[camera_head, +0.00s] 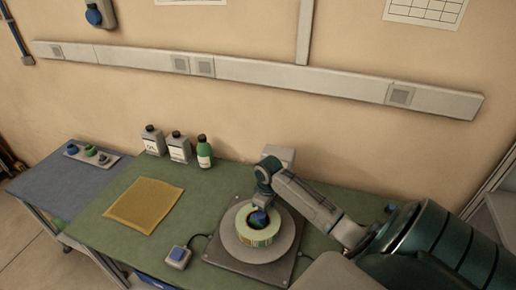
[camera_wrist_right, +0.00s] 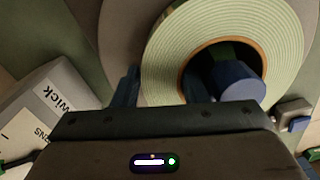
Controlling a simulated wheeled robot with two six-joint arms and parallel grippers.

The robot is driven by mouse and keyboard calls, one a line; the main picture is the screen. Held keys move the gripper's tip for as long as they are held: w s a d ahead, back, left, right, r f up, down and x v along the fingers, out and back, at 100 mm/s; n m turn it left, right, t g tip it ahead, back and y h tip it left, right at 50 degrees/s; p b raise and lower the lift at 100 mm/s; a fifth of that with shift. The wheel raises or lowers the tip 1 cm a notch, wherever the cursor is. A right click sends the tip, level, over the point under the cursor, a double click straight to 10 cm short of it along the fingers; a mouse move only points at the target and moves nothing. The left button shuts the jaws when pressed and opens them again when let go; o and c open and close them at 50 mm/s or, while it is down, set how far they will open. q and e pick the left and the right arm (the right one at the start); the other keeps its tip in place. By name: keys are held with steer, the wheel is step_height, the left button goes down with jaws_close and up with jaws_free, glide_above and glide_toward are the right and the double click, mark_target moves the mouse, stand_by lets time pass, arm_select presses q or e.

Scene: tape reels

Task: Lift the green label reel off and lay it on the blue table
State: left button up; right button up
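The green label reel (camera_head: 257,239) is a pale green ring with a brown core. It sits over a round grey disc (camera_head: 285,245) on the green bench; I cannot tell whether it touches the disc. A blue round piece (camera_wrist_right: 236,80) shows in its hole. My right gripper (camera_head: 257,212) is down at the reel. In the right wrist view one finger is outside the reel (camera_wrist_right: 165,72) and the other is inside its hole, with the ring wall between them. Whether they press on it is unclear. The blue table (camera_head: 62,187) stands at the left. My left gripper is out of view.
The green bench (camera_head: 190,215) carries a yellow mat (camera_head: 144,204), several bottles (camera_head: 179,147) at the back and a blue button box (camera_head: 177,256). A tray with knobs (camera_head: 91,155) occupies the blue table's back; its front is clear.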

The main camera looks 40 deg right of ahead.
steer(key=shift+f, duration=0.4)
steer(key=shift+c, duration=0.5)
jaws_close()
